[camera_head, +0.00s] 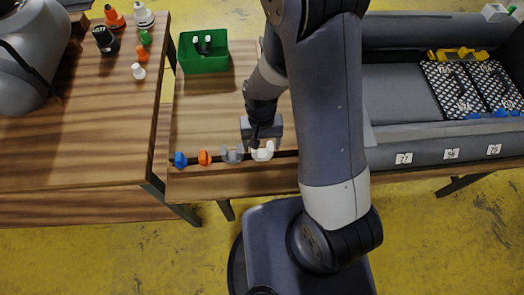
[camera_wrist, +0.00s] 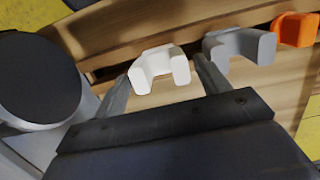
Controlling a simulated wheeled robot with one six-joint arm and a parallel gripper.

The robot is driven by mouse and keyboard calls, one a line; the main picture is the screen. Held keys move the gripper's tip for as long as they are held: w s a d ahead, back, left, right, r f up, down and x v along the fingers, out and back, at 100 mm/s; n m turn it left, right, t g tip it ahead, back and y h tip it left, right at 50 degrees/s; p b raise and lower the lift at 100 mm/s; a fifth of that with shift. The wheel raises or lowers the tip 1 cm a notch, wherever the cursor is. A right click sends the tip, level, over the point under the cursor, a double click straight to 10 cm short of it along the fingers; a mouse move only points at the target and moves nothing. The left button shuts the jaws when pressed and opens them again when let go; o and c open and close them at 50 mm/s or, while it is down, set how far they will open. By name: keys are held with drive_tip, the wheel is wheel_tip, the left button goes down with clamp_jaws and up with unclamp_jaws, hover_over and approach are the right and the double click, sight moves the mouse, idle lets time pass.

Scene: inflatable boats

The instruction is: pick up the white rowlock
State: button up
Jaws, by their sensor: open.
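The white rowlock (camera_head: 262,153) is a U-shaped piece at the right end of a row in a dark slot along the front of the wooden bench. In the wrist view the white rowlock (camera_wrist: 158,68) shows between the two fingertips of my gripper (camera_wrist: 160,70), with a gap on each side. My gripper (camera_head: 261,138) is open and empty, pointing down just over the white rowlock in the head view. The wrist view does not show clearly how deep the fingers reach around it.
A grey rowlock (camera_head: 232,155), an orange one (camera_head: 204,158) and a blue one (camera_head: 180,160) stand left of the white one. A green bin (camera_head: 203,62) sits at the back of the bench. A grey inflatable boat (camera_head: 420,147) lies to the right.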

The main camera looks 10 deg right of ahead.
sight(262, 154)
drive_tip(key=shift+d+f, duration=0.1)
drive_tip(key=shift+f, duration=0.9)
drive_tip(key=shift+c, duration=0.3)
drive_tip(key=c, duration=0.7)
drive_tip(key=shift+c, duration=0.2)
drive_tip(key=shift+r, duration=0.15)
wheel_tip(262, 154, up, 11)
drive_tip(key=p, duration=0.1)
drive_tip(key=shift+p, duration=0.4)
drive_tip(key=shift+s, duration=0.1)
